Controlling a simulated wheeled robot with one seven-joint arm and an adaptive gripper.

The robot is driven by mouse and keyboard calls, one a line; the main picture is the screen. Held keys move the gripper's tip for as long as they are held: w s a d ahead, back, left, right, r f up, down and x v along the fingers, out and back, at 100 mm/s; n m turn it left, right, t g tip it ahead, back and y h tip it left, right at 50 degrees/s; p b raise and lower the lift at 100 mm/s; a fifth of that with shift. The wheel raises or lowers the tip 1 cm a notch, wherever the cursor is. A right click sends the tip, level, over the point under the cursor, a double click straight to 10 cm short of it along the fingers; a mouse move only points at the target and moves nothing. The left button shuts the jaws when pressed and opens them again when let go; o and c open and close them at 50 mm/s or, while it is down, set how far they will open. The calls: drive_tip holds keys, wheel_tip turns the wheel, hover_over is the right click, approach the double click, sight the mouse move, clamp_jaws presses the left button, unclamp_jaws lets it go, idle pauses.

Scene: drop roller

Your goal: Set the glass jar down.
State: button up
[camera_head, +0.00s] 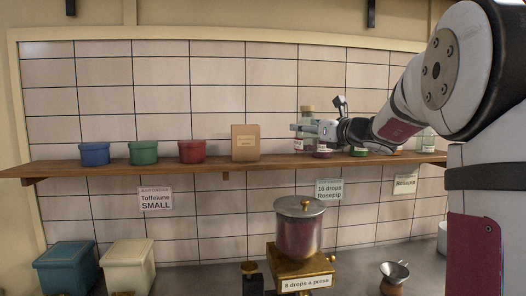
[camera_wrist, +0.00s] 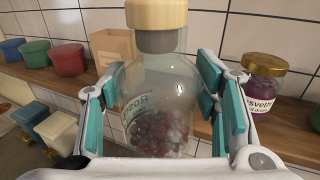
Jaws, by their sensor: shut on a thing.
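The glass jar (camera_wrist: 157,95) fills the middle of the wrist view. It is clear, with a pale wooden stopper, red berries in its lower part and a label seen reversed through the glass. My gripper (camera_head: 314,128) is shut on it, with a teal-padded finger on each side. In the head view the jar (camera_head: 307,114) is upright at the wooden shelf (camera_head: 215,163), right of the cardboard box. My gripper hides part of it there. I cannot tell whether its base touches the shelf.
Blue, green and red tubs (camera_head: 142,152) and the cardboard box (camera_head: 246,143) stand left on the shelf. A jar labelled "sveth" (camera_wrist: 263,80) stands close right of my gripper. Below are a metal dispenser (camera_head: 300,235), two bins (camera_head: 127,267) and a small metal cup (camera_head: 394,275).

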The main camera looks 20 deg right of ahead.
drive_tip(key=w, duration=0.5)
drive_tip(key=w+d+f+p, duration=0.1)
drive_tip(key=w, duration=0.8)
drive_tip(key=shift+w+d+f+p, duration=0.2)
drive_tip(key=shift+w+d+p, duration=0.1)
drive_tip(key=shift+d+p, duration=0.1)
drive_tip(key=shift+w+f+p, duration=0.2)
drive_tip(key=shift+f+p, duration=0.25)
drive_tip(key=shift+f, duration=1.3)
drive_tip(key=shift+f, duration=0.1)
drive_tip(key=o, duration=1.5)
drive_tip(key=shift+f, duration=0.1)
drive_tip(key=shift+c, duration=0.2)
